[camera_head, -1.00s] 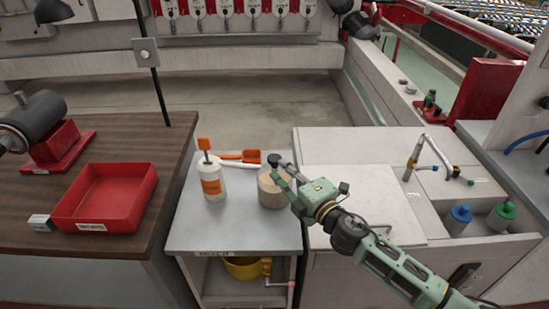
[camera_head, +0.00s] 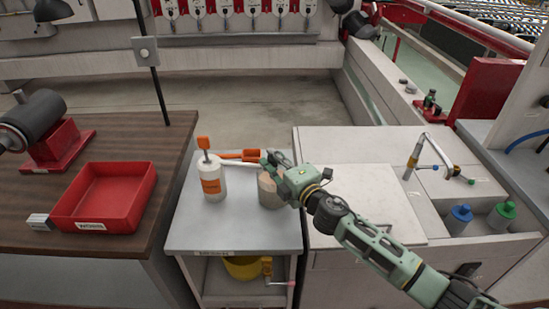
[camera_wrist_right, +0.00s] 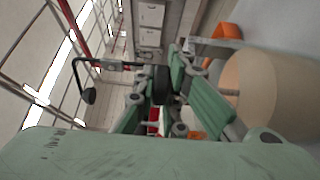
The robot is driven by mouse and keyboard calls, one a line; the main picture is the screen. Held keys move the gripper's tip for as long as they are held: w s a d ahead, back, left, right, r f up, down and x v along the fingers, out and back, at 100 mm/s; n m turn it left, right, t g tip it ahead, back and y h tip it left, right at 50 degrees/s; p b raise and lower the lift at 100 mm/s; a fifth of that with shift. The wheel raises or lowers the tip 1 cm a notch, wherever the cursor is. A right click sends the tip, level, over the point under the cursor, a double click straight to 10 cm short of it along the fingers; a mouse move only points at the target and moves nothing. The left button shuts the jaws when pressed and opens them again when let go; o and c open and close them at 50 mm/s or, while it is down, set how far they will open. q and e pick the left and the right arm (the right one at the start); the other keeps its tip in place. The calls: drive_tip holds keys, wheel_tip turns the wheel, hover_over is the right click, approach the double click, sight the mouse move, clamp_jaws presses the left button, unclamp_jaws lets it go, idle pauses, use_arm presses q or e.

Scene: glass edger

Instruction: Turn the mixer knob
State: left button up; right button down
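My right gripper (camera_head: 272,162) is over the grey mixing stand (camera_head: 230,234), beside the top of a tan cylinder (camera_head: 269,190). In the right wrist view its green fingers (camera_wrist_right: 163,100) stand on both sides of a dark round part (camera_wrist_right: 162,85). I cannot tell whether this part is the mixer knob or a fingertip pad, nor whether the fingers press on it. The tan cylinder (camera_wrist_right: 275,92) is close by on the right of that view. My gripper and wrist hide part of the cylinder's top. My left gripper is not in view.
A white bottle with an orange top (camera_head: 210,178) stands left of the cylinder. An orange-handled tool lies behind. A yellow bucket (camera_head: 243,268) is on the lower shelf. A red tray (camera_head: 105,197) is on the left bench, and a white cabinet (camera_head: 360,190) adjoins on the right.

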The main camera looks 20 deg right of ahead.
drive_tip(key=shift+r+h, duration=0.1)
drive_tip(key=shift+h, duration=0.2)
drive_tip(key=shift+a+m+h, duration=0.1)
drive_tip(key=shift+m+h, duration=0.7)
drive_tip(key=shift+h, duration=0.1)
drive_tip(key=shift+m+t+h+b, duration=0.4)
drive_tip(key=shift+m+h, duration=0.3)
drive_tip(key=shift+h, duration=0.4)
drive_tip(key=m+h+b, duration=0.2)
drive_tip(key=h+b, duration=0.1)
drive_tip(key=h, duration=0.1)
drive_tip(key=shift+m+g, duration=0.4)
drive_tip(key=shift+m+h, duration=0.4)
drive_tip(key=shift+h, duration=0.4)
drive_tip(key=shift+r, duration=0.15)
drive_tip(key=c, duration=2.2)
unclamp_jaws()
drive_tip(key=shift+o, duration=0.4)
